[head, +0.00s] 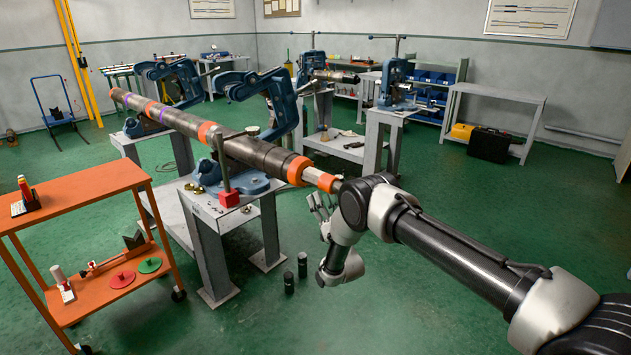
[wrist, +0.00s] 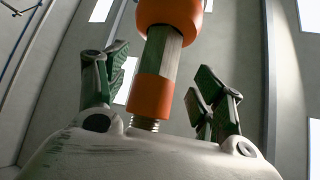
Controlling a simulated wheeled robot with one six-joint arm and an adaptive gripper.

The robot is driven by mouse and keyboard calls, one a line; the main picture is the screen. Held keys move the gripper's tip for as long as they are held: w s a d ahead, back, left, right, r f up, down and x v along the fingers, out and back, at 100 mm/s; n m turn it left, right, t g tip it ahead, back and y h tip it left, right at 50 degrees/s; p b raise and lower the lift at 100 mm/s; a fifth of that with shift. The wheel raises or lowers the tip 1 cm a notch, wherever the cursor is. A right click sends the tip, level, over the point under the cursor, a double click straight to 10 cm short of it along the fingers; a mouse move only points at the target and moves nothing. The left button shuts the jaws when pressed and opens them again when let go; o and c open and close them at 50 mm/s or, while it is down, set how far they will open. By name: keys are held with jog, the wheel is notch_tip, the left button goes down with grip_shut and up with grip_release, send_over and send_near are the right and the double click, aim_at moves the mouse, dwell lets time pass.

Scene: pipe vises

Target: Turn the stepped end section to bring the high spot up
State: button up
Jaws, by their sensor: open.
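A long dark stepped pipe lies across blue vises. Its end section (head: 313,178) is narrower, pale grey between orange bands, and points toward me at the right. In the wrist view the end section (wrist: 161,54) runs down the middle, with an orange band at each end and a short threaded tip below. My gripper (head: 321,202) is open, with its fingers just below the end section in the head view. In the wrist view the fingers stand apart to the left and right of the section, not touching it. I cannot make out a high spot.
A blue vise (head: 285,108) holds the pipe on a grey bench. A red block with an upright post (head: 227,196) stands beside the pipe. Dark cylinders (head: 289,281) stand on the floor. An orange cart (head: 88,207) is at left. Green floor at front right is clear.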

aim_at(310, 167)
jog(key=x, duration=0.7)
jog(key=shift+r, duration=0.15)
jog(key=c, duration=1)
